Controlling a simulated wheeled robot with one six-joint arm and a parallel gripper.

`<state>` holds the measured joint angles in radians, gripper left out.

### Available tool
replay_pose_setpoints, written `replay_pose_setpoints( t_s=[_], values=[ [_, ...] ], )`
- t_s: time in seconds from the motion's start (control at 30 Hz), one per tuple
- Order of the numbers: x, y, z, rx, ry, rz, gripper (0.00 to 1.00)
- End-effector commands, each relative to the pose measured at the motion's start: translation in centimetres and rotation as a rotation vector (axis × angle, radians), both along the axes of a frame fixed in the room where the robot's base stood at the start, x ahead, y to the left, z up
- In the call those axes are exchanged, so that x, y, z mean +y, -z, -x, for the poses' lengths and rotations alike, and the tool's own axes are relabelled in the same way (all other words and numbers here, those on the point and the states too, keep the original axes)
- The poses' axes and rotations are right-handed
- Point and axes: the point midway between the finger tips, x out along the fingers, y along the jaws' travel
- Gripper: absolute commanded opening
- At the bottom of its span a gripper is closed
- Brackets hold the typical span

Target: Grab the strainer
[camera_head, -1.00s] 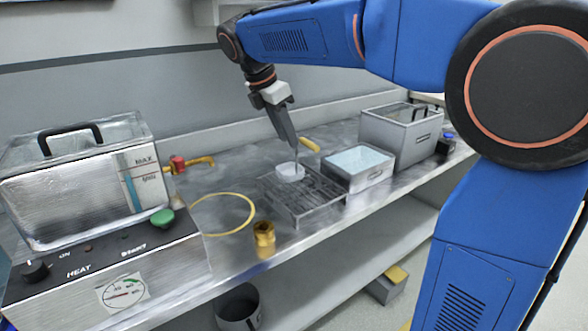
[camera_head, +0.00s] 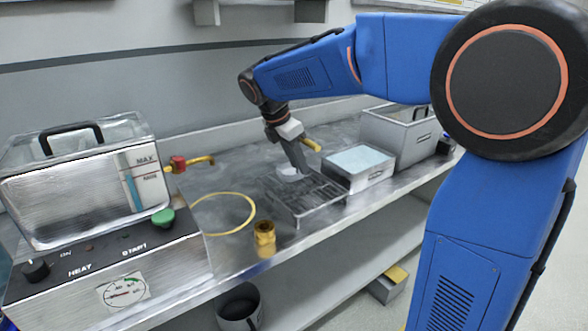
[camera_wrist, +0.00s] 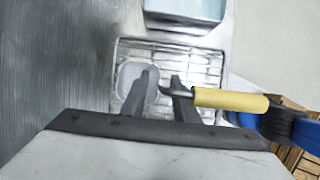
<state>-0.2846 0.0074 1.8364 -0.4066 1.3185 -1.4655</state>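The strainer has a pale round bowl (camera_head: 288,175) low over the wire rack (camera_head: 312,207) and a yellow handle (camera_head: 312,145) sticking up behind my gripper (camera_head: 301,168). In the wrist view the bowl (camera_wrist: 130,78) lies behind the left finger, and the yellow handle (camera_wrist: 230,99) points right. Its thin grey neck crosses near the right finger. My gripper (camera_wrist: 163,75) has its two fingers apart, pointing down at the rack around the strainer's neck area. Whether they touch the strainer, I cannot tell.
A tray of pale blue liquid (camera_head: 358,165) stands right of the rack, with a grey metal tank (camera_head: 398,137) beyond. A brass fitting (camera_head: 264,238) and a yellow ring (camera_head: 222,214) lie to the left, near the heated bath (camera_head: 82,195). The wall is close behind.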

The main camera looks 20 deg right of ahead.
Motion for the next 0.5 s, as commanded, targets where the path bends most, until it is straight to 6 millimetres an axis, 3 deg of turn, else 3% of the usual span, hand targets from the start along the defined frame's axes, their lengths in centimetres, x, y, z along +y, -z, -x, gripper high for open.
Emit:
replay_pose_setpoints(
  t_s=[0.2,0.3,0.5],
  values=[
    [0.00,0.01,0.00,0.000,0.000,0.000,0.25],
    [0.00,0.00,0.00,0.000,0.000,0.000,0.01],
    [0.01,-0.03,0.00,-0.001,0.000,0.000,0.00]
  ],
)
